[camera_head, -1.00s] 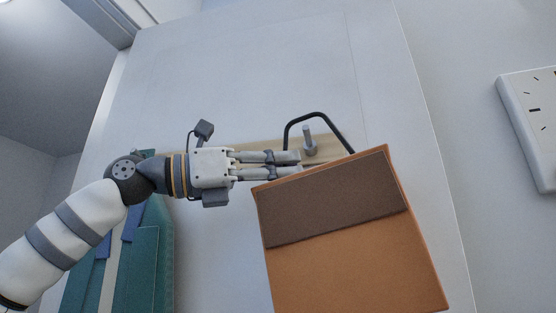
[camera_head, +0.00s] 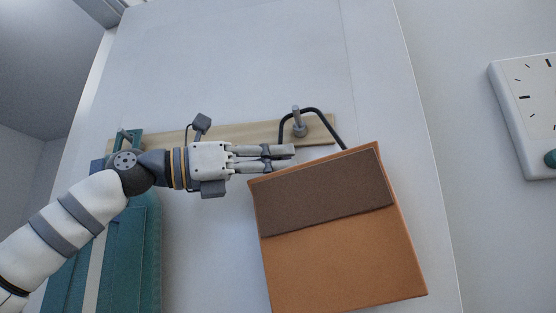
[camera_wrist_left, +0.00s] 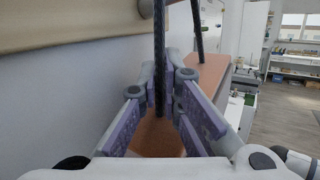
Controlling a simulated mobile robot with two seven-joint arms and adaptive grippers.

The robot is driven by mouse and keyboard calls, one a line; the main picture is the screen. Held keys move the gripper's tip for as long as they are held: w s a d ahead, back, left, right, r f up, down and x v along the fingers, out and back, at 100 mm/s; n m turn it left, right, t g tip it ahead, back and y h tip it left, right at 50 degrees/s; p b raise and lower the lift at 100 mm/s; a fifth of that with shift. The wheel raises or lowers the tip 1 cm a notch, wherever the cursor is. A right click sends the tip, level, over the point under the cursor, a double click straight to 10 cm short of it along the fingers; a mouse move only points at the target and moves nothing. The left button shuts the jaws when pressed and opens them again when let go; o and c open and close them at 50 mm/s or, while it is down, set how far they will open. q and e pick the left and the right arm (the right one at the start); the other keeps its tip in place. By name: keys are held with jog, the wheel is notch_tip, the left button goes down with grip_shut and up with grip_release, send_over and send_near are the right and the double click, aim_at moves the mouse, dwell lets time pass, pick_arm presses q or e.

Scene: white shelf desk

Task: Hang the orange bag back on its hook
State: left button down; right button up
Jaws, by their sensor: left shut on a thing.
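The orange bag (camera_head: 335,255) with a brown flap hangs tilted in front of the white panel, in the middle of the head view. Its black handle (camera_head: 327,118) arches up beside a grey hook (camera_head: 298,122) on the wooden rail. The hook's tip is level with the handle's top; I cannot tell whether the handle is over it. My left gripper (camera_head: 288,157) is shut on the handle's left side, just below the hook. The left wrist view shows the black strap (camera_wrist_left: 159,60) between the fingers. My right gripper is not in view.
The wooden rail (camera_head: 235,134) runs across the white panel (camera_head: 240,60). A teal bag (camera_head: 130,250) hangs at its left end, behind my left arm. The panel above the rail is clear.

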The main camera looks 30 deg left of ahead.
pick_arm(q)
jog(key=shift+r, duration=0.1)
jog(key=c, duration=1.7)
grip_release()
